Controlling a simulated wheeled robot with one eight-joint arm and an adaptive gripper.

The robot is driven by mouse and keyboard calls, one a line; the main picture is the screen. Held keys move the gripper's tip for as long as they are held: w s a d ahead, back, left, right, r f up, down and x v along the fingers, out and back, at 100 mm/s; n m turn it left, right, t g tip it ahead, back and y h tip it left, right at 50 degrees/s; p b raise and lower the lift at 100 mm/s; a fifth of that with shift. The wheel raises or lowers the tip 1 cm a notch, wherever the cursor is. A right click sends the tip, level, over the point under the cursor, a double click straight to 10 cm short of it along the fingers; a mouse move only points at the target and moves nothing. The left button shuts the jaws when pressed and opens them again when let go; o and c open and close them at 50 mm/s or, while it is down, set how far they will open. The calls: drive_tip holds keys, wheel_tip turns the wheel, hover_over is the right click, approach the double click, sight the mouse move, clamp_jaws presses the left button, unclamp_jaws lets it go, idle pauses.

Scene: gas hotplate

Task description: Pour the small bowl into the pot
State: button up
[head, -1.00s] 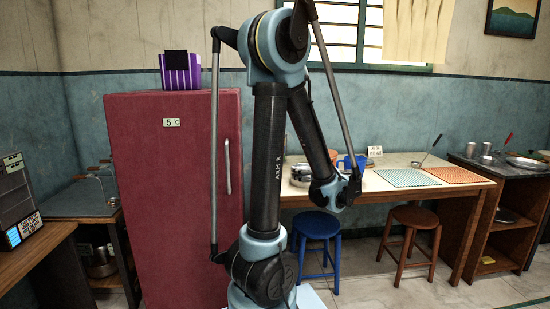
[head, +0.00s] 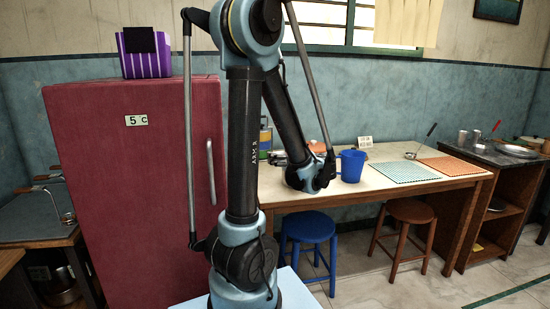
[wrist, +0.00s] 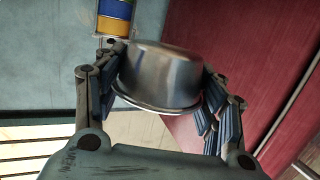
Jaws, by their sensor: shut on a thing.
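A shiny steel bowl (wrist: 160,78) fills the middle of the wrist view. Its flared rim faces the lower part of the picture, and its inside is hidden. My gripper (wrist: 163,66) is shut on it, with one finger on each side. In the head view my forearm slants down over the table's left end, and the bowl and fingertips are hard to make out there. I cannot clearly identify the task's pot. A metal vessel (head: 64,287) stands low under the left counter.
A red fridge (head: 140,180) stands close on the left. The wooden table (head: 385,198) holds a blue mug (head: 352,168), a banded container (head: 265,138) and two mats. Blue (head: 309,228) and brown (head: 411,212) stools stand in front. Floor at lower right is clear.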

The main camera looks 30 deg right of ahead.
drive_tip(key=shift+w+a, duration=0.2)
drive_tip(key=shift+a, duration=0.1)
drive_tip(key=d+m, duration=0.1)
drive_tip(key=m+y, duration=0.1)
drive_tip(key=m, duration=0.1)
drive_tip(key=d+f+m, duration=0.1)
drive_tip(key=shift+w+d+m, duration=0.25)
drive_tip(key=shift+d+m, duration=0.05)
drive_tip(key=shift+d, duration=0.05)
drive_tip(key=shift+w+d+f+m+y, duration=0.15)
drive_tip(key=shift+d+m+y, duration=0.4)
drive_tip(key=shift+m, duration=0.6)
drive_tip(key=shift+w+d+f+m+y, duration=0.15)
drive_tip(key=shift+d+m+y, duration=0.15)
drive_tip(key=shift+d+m, duration=0.7)
drive_tip(key=shift+w+d+f+m+y, duration=0.15)
drive_tip(key=shift+d+m+y, duration=0.3)
drive_tip(key=shift+m, duration=0.9)
drive_tip(key=shift+d, duration=0.25)
drive_tip(key=shift+w+d+r+m, duration=0.1)
drive_tip(key=shift+w+d+m, duration=0.05)
drive_tip(key=shift+d+m, duration=0.55)
drive_tip(key=shift+w+d+r+m, duration=0.1)
drive_tip(key=shift+d+m, duration=0.5)
drive_tip(key=shift+m, duration=0.1)
